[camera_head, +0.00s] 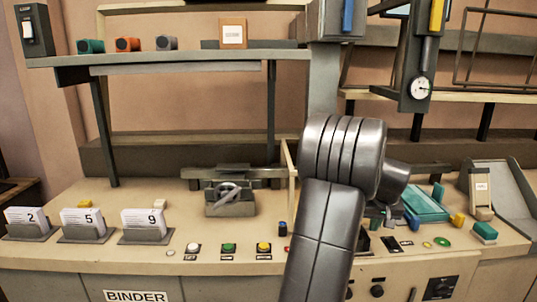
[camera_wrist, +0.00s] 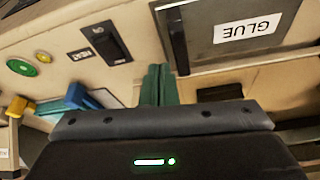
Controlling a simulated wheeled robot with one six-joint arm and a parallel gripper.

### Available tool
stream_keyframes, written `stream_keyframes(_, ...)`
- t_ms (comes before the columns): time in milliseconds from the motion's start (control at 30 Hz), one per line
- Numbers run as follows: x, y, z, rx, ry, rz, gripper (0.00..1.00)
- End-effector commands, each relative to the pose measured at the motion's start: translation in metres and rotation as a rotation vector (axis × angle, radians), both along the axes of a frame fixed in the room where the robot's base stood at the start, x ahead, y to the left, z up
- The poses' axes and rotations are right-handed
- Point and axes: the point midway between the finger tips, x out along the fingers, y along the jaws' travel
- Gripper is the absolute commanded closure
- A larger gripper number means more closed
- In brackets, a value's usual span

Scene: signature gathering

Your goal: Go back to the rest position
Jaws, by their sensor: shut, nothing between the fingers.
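My gripper (camera_wrist: 158,84) shows in the wrist view as two teal fingers pressed together with nothing between them. They point toward the beige bench front, near a dark panel labelled GLUE (camera_wrist: 247,28), which appears upside down. In the head view my grey arm rises from the bottom centre and bends right; it hides most of the gripper. The arm is over the right half of the bench (camera_head: 120,195).
Numbered card holders (camera_head: 85,225) stand at the left, beside several buttons (camera_head: 228,248). A grey clamp device (camera_head: 230,195) sits mid-bench. A teal tray (camera_head: 426,204) lies right of my arm. A shelf (camera_head: 190,58) with small blocks overhangs the left.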

Motion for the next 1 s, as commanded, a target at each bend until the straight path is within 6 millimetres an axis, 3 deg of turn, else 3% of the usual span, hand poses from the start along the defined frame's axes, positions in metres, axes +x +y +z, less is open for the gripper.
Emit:
stream_keyframes(200, 0.000, -0.006, -0.014, -0.001, -0.001, -0.001, 1.00)
stream_keyframes(600, 0.000, -0.006, -0.012, 0.000, -0.001, 0.000, 1.00)
stream_keyframes(767, 0.000, -0.002, 0.001, -0.002, -0.002, 0.001, 1.00)
stream_keyframes(900, 0.000, 0.006, 0.022, -0.001, -0.002, 0.003, 1.00)
stream_keyframes(1000, -0.005, -0.002, 0.034, -0.002, -0.004, -0.001, 1.00)
